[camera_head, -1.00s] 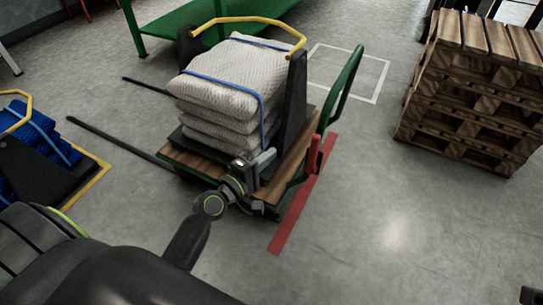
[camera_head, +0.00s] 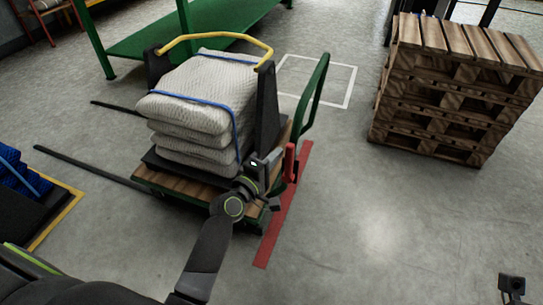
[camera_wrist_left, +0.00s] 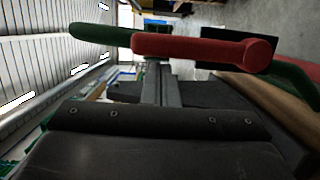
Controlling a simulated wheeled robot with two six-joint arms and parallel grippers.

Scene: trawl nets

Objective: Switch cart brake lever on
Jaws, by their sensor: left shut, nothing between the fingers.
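The cart (camera_head: 180,186) has a wooden deck, a green frame and a green push handle (camera_head: 316,95). Its red brake lever (camera_head: 289,163) stands upright at the handle end. In the left wrist view the red lever (camera_wrist_left: 200,50) crosses the top, with green tubing behind it. My left gripper (camera_head: 270,162) is shut and empty, just left of the lever in the head view. It also shows in the left wrist view (camera_wrist_left: 160,85), below the lever. I cannot tell whether it touches the lever. My right gripper's fingers are not visible.
Strapped white sacks (camera_head: 200,95) load the cart, between black ends with a yellow rail (camera_head: 215,38). A red floor strip (camera_head: 285,205) runs beside it. A pallet stack (camera_head: 455,90) stands at the right. A green bench (camera_head: 190,30) is behind.

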